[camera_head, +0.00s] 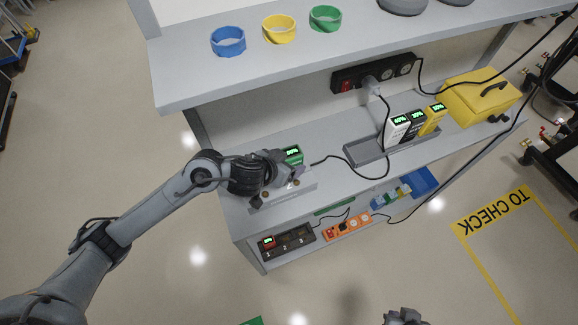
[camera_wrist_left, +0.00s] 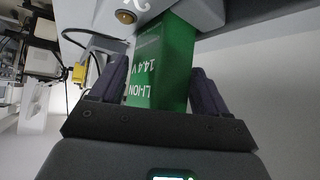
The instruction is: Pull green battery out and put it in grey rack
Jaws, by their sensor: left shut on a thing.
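The green battery (camera_head: 293,155) has a lit green display and stands at the grey-white device (camera_head: 290,193) on the shelf's left part. In the left wrist view the green battery (camera_wrist_left: 172,62), marked LI-ION 14.4 V, sits between my left fingers, its far end against or inside the pale housing (camera_wrist_left: 198,12); I cannot tell how deep. My left gripper (camera_head: 284,168) is shut on it. The grey rack (camera_head: 360,153) lies to the right, with white, black and yellow batteries in its right part and its left part empty. My right gripper (camera_head: 404,316) is at the bottom edge, its fingers unclear.
A power strip (camera_head: 372,74) with a plug and cable is behind the rack; a black cable crosses the shelf between device and rack. An upper shelf with coloured rings overhangs the back. Another power strip (camera_head: 347,226) is below.

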